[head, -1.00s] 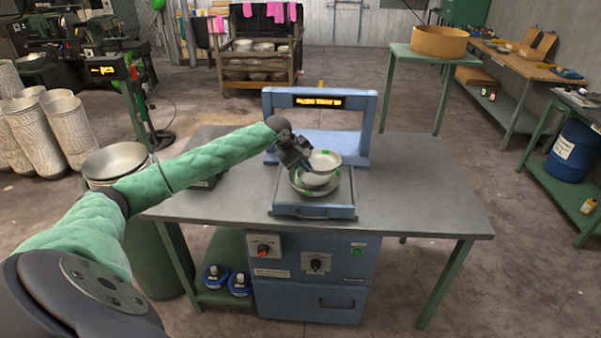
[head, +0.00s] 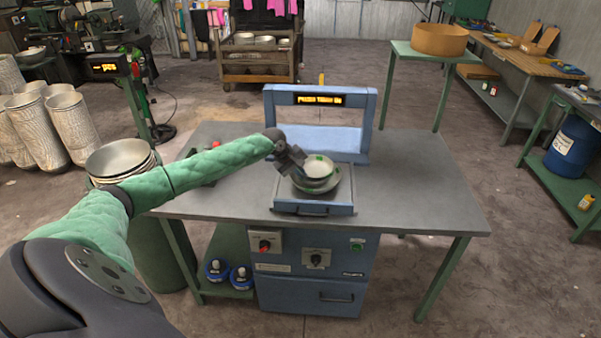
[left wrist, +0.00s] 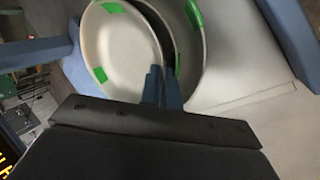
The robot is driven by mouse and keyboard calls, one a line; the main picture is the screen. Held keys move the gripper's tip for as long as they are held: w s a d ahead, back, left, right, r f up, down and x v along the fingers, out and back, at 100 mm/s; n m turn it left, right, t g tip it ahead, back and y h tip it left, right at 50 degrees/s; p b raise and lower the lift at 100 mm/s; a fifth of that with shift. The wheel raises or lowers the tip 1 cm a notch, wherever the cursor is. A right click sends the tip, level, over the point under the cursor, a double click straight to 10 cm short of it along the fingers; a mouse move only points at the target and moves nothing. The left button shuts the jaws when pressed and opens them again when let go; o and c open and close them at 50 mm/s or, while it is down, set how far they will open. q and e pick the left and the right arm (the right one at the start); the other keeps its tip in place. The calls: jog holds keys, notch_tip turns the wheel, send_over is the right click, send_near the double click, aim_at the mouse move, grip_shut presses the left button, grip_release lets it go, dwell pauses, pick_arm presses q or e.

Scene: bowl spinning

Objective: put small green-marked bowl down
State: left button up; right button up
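The small green-marked bowl (head: 318,165) is pale with green marks on its rim. It sits inside or just above the larger green-marked bowl (head: 331,188) on the blue machine's tray; I cannot tell whether they touch. My left gripper (head: 299,168) is at the small bowl's left rim. In the left wrist view the blue fingers (left wrist: 162,88) are close together on the wall of the small bowl (left wrist: 122,50), with the larger bowl (left wrist: 207,60) just beyond. My right gripper is not in view.
The blue machine's frame (head: 370,125) with a lit display stands behind the bowls. The grey table top (head: 425,185) is clear on the right. A stack of large bowls (head: 118,157) stands left of the table. A green side table (head: 400,50) holds a tan round container (head: 438,40).

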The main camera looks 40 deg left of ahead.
pick_arm(q)
jog(key=o, duration=0.4)
jog(key=shift+f, duration=0.15)
jog(key=shift+c, duration=0.2)
jog(key=shift+s, duration=0.15)
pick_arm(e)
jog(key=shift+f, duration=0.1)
